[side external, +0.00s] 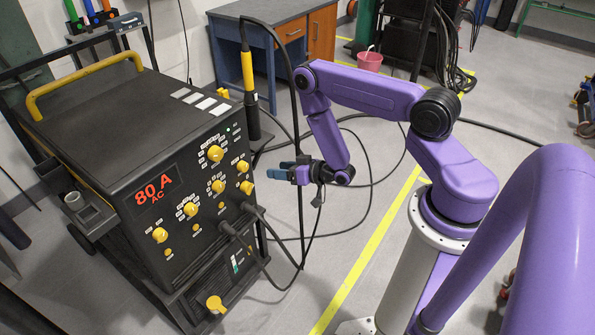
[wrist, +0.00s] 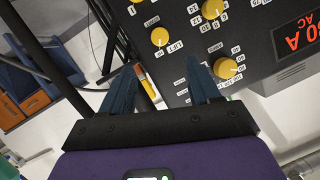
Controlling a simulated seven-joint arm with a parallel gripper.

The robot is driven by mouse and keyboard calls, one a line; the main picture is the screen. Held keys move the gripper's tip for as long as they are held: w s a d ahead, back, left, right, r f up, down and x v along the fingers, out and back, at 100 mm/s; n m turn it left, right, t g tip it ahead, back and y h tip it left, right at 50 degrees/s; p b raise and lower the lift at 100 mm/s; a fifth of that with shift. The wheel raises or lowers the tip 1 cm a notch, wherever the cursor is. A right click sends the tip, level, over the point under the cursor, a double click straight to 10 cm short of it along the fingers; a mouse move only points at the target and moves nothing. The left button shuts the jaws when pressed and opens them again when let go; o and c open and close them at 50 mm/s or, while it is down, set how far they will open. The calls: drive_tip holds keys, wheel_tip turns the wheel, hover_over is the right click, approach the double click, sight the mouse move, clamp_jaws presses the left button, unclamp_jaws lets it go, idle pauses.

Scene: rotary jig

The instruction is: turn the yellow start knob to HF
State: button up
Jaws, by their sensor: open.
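A black welding machine (side external: 150,170) stands at the left, with several yellow knobs on its front panel. The yellow start knob (wrist: 160,36) has a LIFT label beside it in the wrist view; I take it to be the upper right knob (side external: 243,166) in the side view. Its pointer and HF mark are too small to read. My gripper (side external: 281,172) is open and empty, its blue fingers pointing at the panel from the right with a clear gap. In the wrist view, the knob lies just beyond the gap between my fingertips (wrist: 162,66).
Close to the start knob are a large knob with number labels (wrist: 227,68) and another numbered knob (wrist: 212,9). A red display (side external: 155,190) reads 80 A AC. A torch with a yellow band (side external: 248,72) and black cables hang beside the machine. The floor right of my gripper has cables.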

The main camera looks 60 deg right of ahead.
drive_tip(key=shift+v, duration=2.75)
drive_tip(key=w+a+r+n+g+y, duration=0.1)
drive_tip(key=w+a+r+n+g, duration=0.15)
drive_tip(key=a, duration=0.25)
drive_tip(key=w+a+r+n+g+y, duration=0.1)
drive_tip(key=a+r+n+g, duration=0.15)
drive_tip(key=a, duration=0.25)
drive_tip(key=s+a+r+n+g, duration=0.4)
drive_tip(key=s+a+r, duration=0.1)
drive_tip(key=a+r, duration=0.15)
drive_tip(key=s+d+r+n+g+h, duration=0.1)
drive_tip(key=s+r+n+g+h, duration=0.1)
drive_tip(key=s+r, duration=0.5)
drive_tip(key=s+d+r+n+g+h, duration=0.1)
drive_tip(key=s+r, duration=0.6)
drive_tip(key=s, duration=0.9)
drive_tip(key=d+n+g, duration=0.1)
drive_tip(key=n+g, duration=0.1)
drive_tip(key=shift+d+n+h, duration=0.3)
drive_tip(key=shift+d+h, duration=0.05)
drive_tip(key=shift+h, duration=0.05)
